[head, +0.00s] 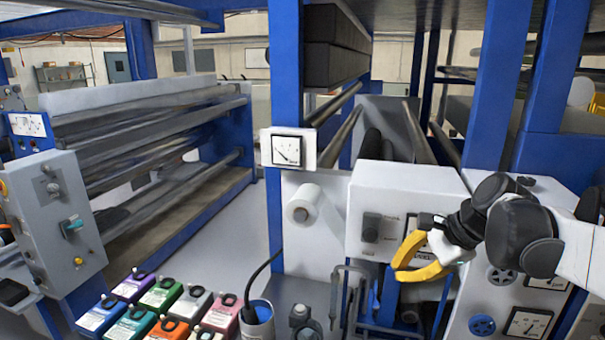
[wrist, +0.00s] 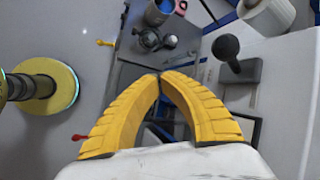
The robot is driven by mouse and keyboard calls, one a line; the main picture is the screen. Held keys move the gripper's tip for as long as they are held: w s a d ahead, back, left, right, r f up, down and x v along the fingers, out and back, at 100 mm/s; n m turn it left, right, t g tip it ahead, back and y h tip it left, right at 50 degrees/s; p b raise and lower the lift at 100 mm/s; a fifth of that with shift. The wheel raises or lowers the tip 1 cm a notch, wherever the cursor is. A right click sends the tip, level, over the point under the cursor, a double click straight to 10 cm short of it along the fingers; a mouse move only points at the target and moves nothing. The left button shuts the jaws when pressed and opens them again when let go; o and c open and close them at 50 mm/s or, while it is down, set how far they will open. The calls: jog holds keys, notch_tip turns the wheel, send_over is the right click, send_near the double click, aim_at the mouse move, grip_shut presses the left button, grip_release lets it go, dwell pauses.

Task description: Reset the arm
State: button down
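My arm (head: 520,235) reaches in from the right edge in the head view, in front of a white machine housing. My gripper (head: 396,270) has two curved yellow fingers and points left. In the wrist view the fingertips of my gripper (wrist: 160,75) meet, with nothing held between them. The fingers are apart from the grey bench parts seen beyond them.
Colored boxes (head: 160,310) stand at the lower left, beside a cup (head: 257,325) with a black cable. A blue post (head: 286,130) carries a gauge (head: 288,150). In the wrist view, a black knob (wrist: 226,48) lies right of the fingers and a yellow disc (wrist: 62,87) left.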

jog(key=s+a+f+n+t+h+b, duration=0.1)
jog(key=s+a+f+n+h+b, duration=0.1)
jog(key=s+f+n+b, duration=0.3)
jog(key=s+a+f+n+t+h+b, duration=0.1)
jog(key=s+f+n+b, duration=0.4)
jog(key=s+f+n, duration=0.5)
notch_tip(320, 180, down, 3)
jog(key=shift+s+a+r+n+h, duration=0.2)
jog(key=shift+s+a+n+h, duration=0.15)
jog(key=shift+s+h, duration=0.7)
jog(key=shift+s, duration=0.1)
